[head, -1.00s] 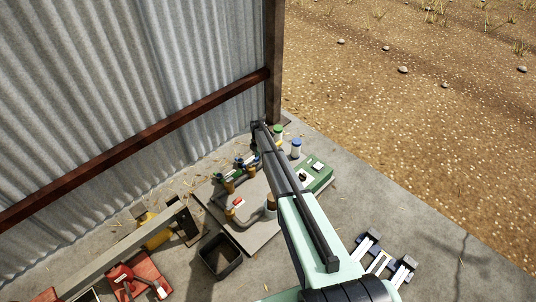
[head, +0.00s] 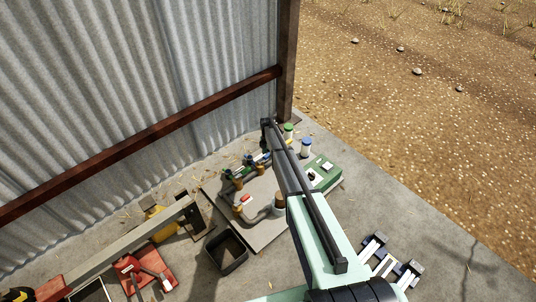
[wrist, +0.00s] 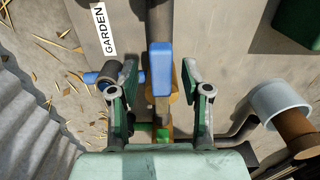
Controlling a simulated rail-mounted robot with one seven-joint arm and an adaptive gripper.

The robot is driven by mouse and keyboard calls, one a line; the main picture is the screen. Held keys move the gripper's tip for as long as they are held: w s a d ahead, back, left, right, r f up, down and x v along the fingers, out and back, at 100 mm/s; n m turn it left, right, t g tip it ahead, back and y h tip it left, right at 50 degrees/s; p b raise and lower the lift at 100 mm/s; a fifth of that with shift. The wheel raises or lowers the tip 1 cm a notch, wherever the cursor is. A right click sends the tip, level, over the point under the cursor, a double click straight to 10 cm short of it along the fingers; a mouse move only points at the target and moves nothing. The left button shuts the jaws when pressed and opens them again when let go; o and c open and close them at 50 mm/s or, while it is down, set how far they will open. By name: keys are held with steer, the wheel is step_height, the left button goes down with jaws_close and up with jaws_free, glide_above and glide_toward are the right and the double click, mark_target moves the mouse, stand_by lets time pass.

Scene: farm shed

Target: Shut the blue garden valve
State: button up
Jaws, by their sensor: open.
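The blue garden valve's handle (wrist: 160,69) is a blue block in the wrist view, lying in line with the dark pipe (wrist: 160,18). A "GARDEN" label (wrist: 98,30) is beside it. My gripper (wrist: 157,78) is open, with one finger on each side of the blue handle. Small gaps show between the handle and the fingers; its height against them is hard to tell. Another blue part (wrist: 98,77) sticks out behind the left finger. In the head view the blue valve (head: 262,157) is small beside my arm, which partly covers that area.
The board (head: 262,240) also holds a green valve (head: 232,173) and a red one (head: 246,199). A black bin (head: 228,251) is in front, a corrugated wall (head: 130,90) behind.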

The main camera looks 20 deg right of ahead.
mark_target(268, 154)
step_height(268, 154, up, 12)
stand_by(0.6)
steer(key=shift+s, duration=0.1)
